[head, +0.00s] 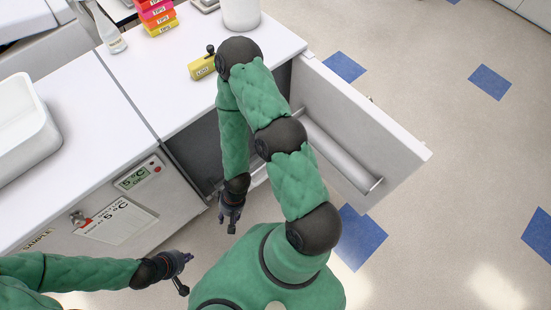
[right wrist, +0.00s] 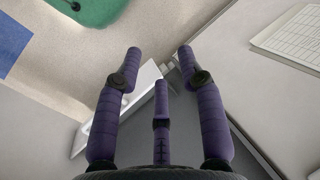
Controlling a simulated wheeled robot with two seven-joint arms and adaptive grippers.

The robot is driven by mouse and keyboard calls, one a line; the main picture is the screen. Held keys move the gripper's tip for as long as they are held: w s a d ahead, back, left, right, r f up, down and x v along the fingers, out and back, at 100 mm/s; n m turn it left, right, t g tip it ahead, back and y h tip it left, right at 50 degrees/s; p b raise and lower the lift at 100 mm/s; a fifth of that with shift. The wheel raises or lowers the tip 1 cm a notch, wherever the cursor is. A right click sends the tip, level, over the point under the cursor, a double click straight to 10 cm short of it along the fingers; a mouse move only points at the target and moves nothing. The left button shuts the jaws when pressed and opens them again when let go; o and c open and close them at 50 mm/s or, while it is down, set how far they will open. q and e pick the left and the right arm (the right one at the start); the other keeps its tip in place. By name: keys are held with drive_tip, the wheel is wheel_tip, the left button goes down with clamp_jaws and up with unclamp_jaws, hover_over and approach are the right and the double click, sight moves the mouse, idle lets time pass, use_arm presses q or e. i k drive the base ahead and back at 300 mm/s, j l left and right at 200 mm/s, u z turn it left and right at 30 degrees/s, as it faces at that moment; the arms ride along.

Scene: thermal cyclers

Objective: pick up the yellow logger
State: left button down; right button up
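The yellow logger (head: 202,67) sits on the white worktop in the head view, near the drawer side. It carries a dark label and a black knob, and my right arm passes close beside its right end. My right gripper (head: 230,218) hangs low in front of the cabinet, well below and away from the logger. In the right wrist view its purple fingers (right wrist: 160,65) are spread, with nothing between them. My left gripper (head: 186,272) is at the lower left, in front of the cabinet; its fingers look apart and empty. The logger does not show in the right wrist view.
An open drawer (head: 362,130) juts out to the right of the cabinet, beside my right arm. A white canister (head: 240,12) and stacked coloured boxes (head: 157,14) stand behind the logger. A white tub (head: 22,120) is at the left. The worktop (head: 150,88) left of the logger is clear.

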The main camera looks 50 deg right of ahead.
sight(205, 66)
drive_tip(key=z, duration=1.5)
